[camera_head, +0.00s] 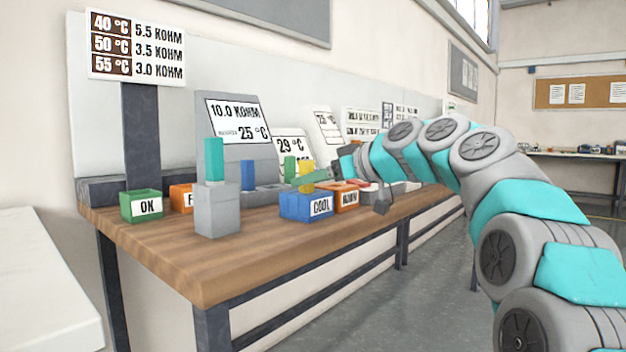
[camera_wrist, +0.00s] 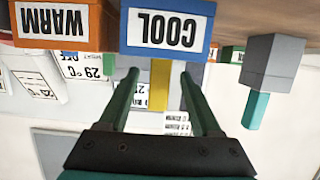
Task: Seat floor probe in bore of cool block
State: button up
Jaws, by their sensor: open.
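The blue COOL block (camera_head: 297,207) sits on the bench, and it fills the top middle of the upside-down wrist view (camera_wrist: 166,32). A yellow probe (camera_head: 306,168) stands upright at the COOL block and appears to rise from its top; its lower end is hidden, so its depth in the bore cannot be told. It also shows in the wrist view (camera_wrist: 160,88). My gripper (camera_wrist: 159,76) is open, with its green fingers on either side of the yellow probe and gaps visible on both sides. No label shows which probe is the floor probe.
The orange WARM block (camera_head: 347,197) is beside the COOL block. A grey block (camera_head: 217,211) bears a teal probe (camera_head: 214,160) near the bench front. Blue (camera_head: 247,175) and green (camera_head: 290,167) probes stand behind. A green OK bin (camera_head: 141,205) is at left. The front left bench is clear.

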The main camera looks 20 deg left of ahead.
jog(key=v, duration=0.7)
jog(key=shift+s+d, duration=0.15)
jog(key=shift+d, duration=0.1)
jog(key=shift+r, duration=0.1)
jog(key=s+d+f+m+g+h+p, duration=0.2)
jog(key=s+d+f+m+h+p, duration=0.15)
jog(key=s+d+f, duration=0.65)
jog(key=s+d+f+m+g+h+p, duration=0.15)
jog(key=s+d+f+m+h, duration=0.3)
jog(key=s+f, duration=0.6)
jog(key=s+d+f+m+g+h+p, duration=0.1)
jog(key=s+d+f+m+g+h, duration=0.1)
jog(key=s+d+f, duration=0.6)
jog(key=s+d+f+m+g+h+p, duration=0.1)
jog(key=s+d+f+m+h+p, duration=0.1)
jog(key=s+d+f, duration=0.5)
jog(key=s+f+m+h, duration=0.1)
jog(key=s, duration=0.4)
jog(key=shift+d+m+g+h+p, duration=0.3)
jog(key=shift+d+g, duration=0.05)
jog(key=shift+d, duration=0.05)
